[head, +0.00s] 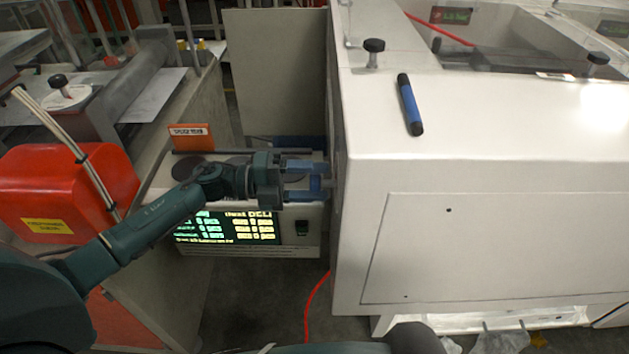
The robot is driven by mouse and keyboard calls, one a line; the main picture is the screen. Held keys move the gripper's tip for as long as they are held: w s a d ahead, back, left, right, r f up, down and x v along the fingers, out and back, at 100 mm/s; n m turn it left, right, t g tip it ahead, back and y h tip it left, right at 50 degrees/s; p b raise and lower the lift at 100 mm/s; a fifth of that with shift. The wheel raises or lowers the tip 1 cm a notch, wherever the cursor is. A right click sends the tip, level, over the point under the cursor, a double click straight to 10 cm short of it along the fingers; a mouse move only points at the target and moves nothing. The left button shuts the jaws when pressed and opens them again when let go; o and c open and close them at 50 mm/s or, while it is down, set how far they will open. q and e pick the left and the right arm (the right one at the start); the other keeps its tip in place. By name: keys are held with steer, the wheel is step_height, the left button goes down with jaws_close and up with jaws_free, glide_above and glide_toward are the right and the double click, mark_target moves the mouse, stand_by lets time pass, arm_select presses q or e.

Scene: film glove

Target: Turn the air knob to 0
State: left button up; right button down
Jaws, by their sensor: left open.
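My left gripper (318,181) reaches in from the left, with its blue fingers open and pointing right. The fingertips are close to the side wall of the white machine (450,170), above a box with a lit display. A small blue part shows between the fingers, and I cannot tell what it is. I cannot clearly make out the air knob or its scale. The machine's side wall is seen nearly edge-on, so anything on it is mostly hidden. My right gripper does not show.
The display box (250,228) stands below my gripper. A blue-and-black marker (410,104) lies on the machine top near a black knob (374,50). A red box (60,190) sits at left. A red hose (316,300) runs along the floor gap.

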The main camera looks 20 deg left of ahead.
arm_select(q)
steer(key=b+v, duration=0.3)
steer(key=v, duration=0.9)
steer(key=shift+a, duration=0.4)
steer(key=shift+s+d, duration=0.1)
steer(key=shift+d, duration=0.05)
